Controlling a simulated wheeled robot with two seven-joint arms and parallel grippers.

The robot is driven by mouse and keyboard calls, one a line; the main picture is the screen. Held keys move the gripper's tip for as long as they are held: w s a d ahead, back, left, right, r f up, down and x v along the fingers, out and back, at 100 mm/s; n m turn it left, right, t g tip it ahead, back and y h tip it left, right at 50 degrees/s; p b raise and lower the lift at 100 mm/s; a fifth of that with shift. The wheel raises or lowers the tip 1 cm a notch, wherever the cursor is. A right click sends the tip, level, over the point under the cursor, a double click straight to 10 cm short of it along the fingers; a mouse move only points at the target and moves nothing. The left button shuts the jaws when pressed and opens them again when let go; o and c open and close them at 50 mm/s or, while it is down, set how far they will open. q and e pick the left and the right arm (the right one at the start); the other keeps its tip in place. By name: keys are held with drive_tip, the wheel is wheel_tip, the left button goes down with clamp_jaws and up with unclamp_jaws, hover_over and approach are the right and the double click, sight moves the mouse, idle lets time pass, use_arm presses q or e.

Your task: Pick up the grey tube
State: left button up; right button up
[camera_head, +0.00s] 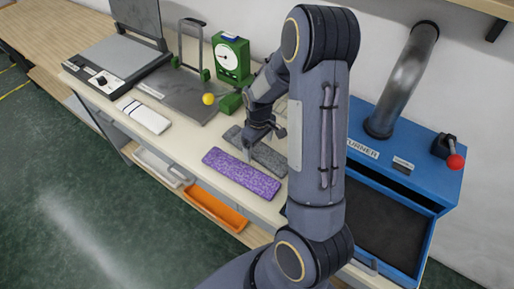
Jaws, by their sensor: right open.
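The grey tube (268,156) looks like a flat grey knitted strip on the cream worktop. It lies just behind a purple knitted strip (241,174). My right gripper (251,147) points down over the grey tube, near its left half. The gripper is open; I cannot tell whether its fingers touch the tube. My right arm hides the tube's right end. My left gripper is not in view.
A white strip with dark stripes (144,116) lies to the left. A green dial gauge (230,58) and a grey plate with a frame (184,92) stand behind. A blue turner machine (446,190) stands right. An orange tray (215,208) sits below the worktop.

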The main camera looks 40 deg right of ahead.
drive_tip(key=shift+f, duration=0.55)
drive_tip(key=c, duration=1.1)
drive_tip(key=shift+o, duration=0.2)
drive_tip(key=shift+r, duration=0.15)
